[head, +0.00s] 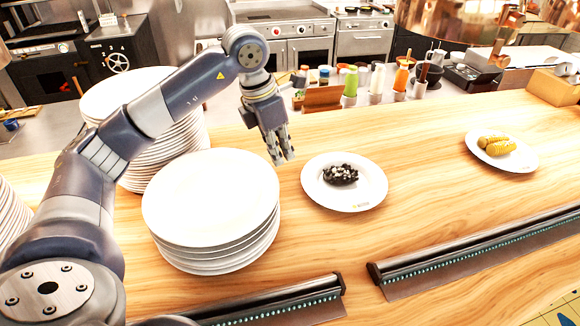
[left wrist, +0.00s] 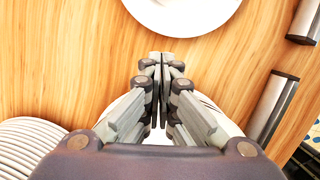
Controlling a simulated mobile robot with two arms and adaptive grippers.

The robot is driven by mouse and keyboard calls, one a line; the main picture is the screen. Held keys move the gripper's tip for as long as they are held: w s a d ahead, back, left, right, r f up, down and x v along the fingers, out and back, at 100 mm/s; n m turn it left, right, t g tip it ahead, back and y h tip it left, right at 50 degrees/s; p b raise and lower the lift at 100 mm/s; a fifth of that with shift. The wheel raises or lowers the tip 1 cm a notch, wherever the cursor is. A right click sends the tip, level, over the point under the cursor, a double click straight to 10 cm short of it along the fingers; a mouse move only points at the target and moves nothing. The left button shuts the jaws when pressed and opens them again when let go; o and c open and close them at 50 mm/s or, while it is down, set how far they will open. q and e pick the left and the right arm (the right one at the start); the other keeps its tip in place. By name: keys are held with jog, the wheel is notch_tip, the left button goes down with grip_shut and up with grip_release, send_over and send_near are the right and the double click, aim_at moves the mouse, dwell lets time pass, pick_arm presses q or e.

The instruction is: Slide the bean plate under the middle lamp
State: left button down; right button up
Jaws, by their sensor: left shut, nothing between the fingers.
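The bean plate (head: 350,203) is a white plate with a dark heap of beans (head: 340,174) at its middle, flat on the wooden counter. Its edge also shows at the top of the left wrist view (left wrist: 185,22), the beans out of frame. My left gripper (head: 284,160) points down just left of the plate, apart from it. Its fingers are shut and empty, as the left wrist view (left wrist: 160,62) also shows. A large copper lamp shade (head: 450,18) is cut off at the top right; I cannot tell whether it is the middle lamp. My right gripper is out of view.
A plate stack (head: 210,200) stands left of the gripper, a taller one (head: 135,92) behind it. A plate with corn (head: 520,160) sits to the right. Ticket rails (head: 480,248) line the front edge; bottles (head: 350,82) stand behind. The counter between the two food plates is clear.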

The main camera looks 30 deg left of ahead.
pick_arm(q)
jog(key=p+x, duration=0.1)
jog(key=x, duration=0.3)
jog(key=p+x, duration=0.1)
jog(key=x, duration=0.3)
jog(key=shift+w+a+f+p, duration=0.1)
jog(key=shift+a+f+p, duration=0.05)
jog(key=shift+f+p, duration=0.25)
jog(key=shift+f, duration=0.5)
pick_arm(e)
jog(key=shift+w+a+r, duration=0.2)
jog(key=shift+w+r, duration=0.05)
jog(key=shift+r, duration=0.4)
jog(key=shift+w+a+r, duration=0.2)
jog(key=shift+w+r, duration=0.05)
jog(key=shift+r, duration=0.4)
pick_arm(q)
jog(key=shift+w, duration=0.1)
